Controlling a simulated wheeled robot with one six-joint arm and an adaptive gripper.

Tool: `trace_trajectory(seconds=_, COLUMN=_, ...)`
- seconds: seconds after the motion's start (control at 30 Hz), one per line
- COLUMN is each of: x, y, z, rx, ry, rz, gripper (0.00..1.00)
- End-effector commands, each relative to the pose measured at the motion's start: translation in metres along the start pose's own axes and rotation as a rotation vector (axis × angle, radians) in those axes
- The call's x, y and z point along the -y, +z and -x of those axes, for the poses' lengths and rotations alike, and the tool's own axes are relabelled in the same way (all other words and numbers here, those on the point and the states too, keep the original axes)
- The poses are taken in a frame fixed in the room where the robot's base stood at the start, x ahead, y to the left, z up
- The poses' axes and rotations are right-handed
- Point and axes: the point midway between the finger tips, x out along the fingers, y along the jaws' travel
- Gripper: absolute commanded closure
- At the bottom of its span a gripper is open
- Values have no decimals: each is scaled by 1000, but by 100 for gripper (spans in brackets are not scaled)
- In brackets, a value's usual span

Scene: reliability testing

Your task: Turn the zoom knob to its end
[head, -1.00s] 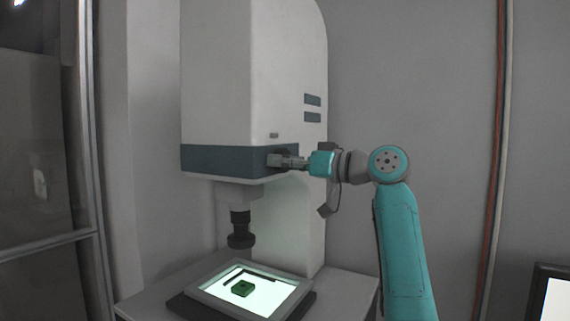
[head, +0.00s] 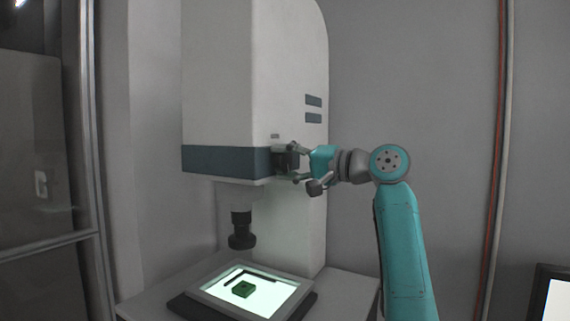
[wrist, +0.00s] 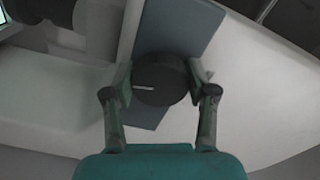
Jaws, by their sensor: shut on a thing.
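The zoom knob (wrist: 160,78) is a dark round knob with a short pale mark on its face. It sits on the blue-grey band (head: 225,161) on the side of the tall white measuring machine (head: 225,80). In the wrist view my gripper (wrist: 160,85) has one finger on each side of the knob and is shut on it. In the head view my gripper (head: 291,160) is at the right end of the band, with its fingers partly covering the knob.
Below the machine head hangs a dark lens (head: 241,230) over a lit stage (head: 284,297) with a small green part (head: 242,289) on it. A monitor (head: 553,297) is at the lower right. A glass partition (head: 45,180) stands at the left.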

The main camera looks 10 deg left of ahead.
Motion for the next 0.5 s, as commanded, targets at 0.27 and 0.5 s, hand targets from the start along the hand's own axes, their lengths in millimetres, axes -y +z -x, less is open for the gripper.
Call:
trace_trajectory(seconds=0.27, x=0, y=0, z=0, rx=0, ry=2, rz=-262, gripper=78)
trace_trajectory(seconds=0.5, x=1, y=-1, z=0, rx=0, ry=2, rz=-469, gripper=78)
